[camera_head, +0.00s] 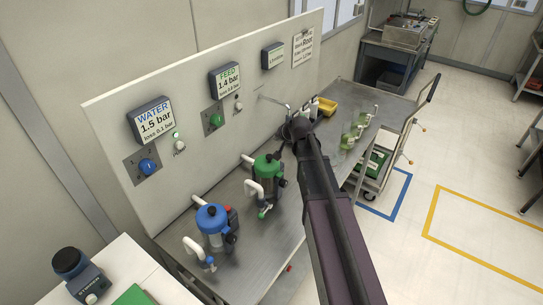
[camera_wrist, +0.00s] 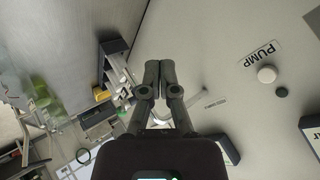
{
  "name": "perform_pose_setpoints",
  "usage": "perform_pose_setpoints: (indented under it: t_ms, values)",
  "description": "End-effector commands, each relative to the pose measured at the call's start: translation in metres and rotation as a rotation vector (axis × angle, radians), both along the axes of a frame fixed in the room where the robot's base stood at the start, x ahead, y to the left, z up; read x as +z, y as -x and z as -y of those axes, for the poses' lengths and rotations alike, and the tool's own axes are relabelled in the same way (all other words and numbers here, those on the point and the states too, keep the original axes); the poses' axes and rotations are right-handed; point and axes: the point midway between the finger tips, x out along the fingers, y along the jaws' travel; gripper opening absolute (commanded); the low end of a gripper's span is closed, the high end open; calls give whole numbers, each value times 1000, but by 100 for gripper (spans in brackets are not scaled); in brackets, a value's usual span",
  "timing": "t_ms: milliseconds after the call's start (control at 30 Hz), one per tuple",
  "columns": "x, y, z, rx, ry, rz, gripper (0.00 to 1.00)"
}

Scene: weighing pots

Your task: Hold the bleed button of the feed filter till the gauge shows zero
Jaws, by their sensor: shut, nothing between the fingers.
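The feed filter (camera_head: 267,170) has a green head, a dark bowl and white pipe elbows, and stands on the metal bench left of my arm. Its bleed button cannot be made out. The feed gauge display (camera_head: 227,83) on the back panel reads 1.4 bar. In the head view my gripper is small and dark at the arm's far end, just beyond the feed filter, and mostly hidden by the arm. In the wrist view my gripper (camera_wrist: 160,68) is shut and empty, with its fingertips together in front of the pale panel.
A blue-headed water filter (camera_head: 213,220) stands left of the feed filter, under a display (camera_head: 152,120) reading 1.5 bar. A green knob (camera_head: 215,120) and a PUMP label (camera_wrist: 259,54) are on the panel. A yellow tray (camera_head: 327,106) and pots (camera_head: 348,141) stand further right.

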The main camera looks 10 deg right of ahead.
Motion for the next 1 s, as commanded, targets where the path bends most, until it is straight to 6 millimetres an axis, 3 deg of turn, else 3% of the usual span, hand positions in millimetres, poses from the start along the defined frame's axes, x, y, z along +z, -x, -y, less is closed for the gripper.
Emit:
perform_pose_setpoints:
  t_ms: [567, 1000]
  values:
    - [-3, 0, -9, 12, 0, 0, 0]
    - [-31, 0, -10, 13, 0, -1, 0]
